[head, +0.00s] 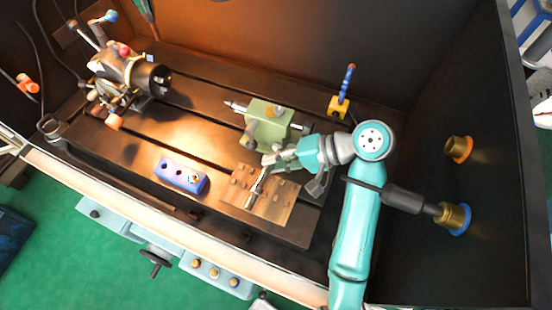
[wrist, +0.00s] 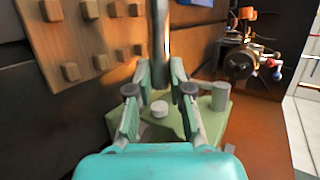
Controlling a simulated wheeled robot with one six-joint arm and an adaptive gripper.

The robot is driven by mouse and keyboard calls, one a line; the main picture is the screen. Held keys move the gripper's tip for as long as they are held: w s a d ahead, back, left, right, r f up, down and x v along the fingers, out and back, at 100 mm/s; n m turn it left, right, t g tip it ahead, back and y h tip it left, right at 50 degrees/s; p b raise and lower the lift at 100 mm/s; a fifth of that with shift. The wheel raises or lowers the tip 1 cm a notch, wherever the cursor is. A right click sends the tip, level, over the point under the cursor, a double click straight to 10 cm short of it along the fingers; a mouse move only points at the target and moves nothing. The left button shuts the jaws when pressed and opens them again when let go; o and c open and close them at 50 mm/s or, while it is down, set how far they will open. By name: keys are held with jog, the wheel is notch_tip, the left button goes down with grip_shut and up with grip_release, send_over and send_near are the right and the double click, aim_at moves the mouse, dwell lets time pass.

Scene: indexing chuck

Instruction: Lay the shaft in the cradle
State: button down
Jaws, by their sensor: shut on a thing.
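My gripper (head: 272,163) is shut on the shaft (head: 256,187), a slim silvery bar. The shaft slants over the wooden board (head: 279,207), which carries several small pegs and looks like the cradle. I cannot tell whether the shaft touches the board. In the wrist view my gripper (wrist: 159,82) has one finger on each side of the grey shaft (wrist: 158,38), which runs away upward between them. The board (wrist: 84,22) with its pegs lies to the left of the shaft there. The held end is partly hidden by the fingers.
A green tailstock (head: 268,124) stands just behind my gripper. A blue block with holes (head: 181,175) lies left of the board. A chuck (head: 147,77) is at the far left. A yellow block with a blue-handled tool (head: 341,105) stands at the back. Slotted bed is bare between chuck and tailstock.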

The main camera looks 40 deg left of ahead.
jog(key=shift+f, duration=0.25)
jog(key=c, duration=1)
grip_release()
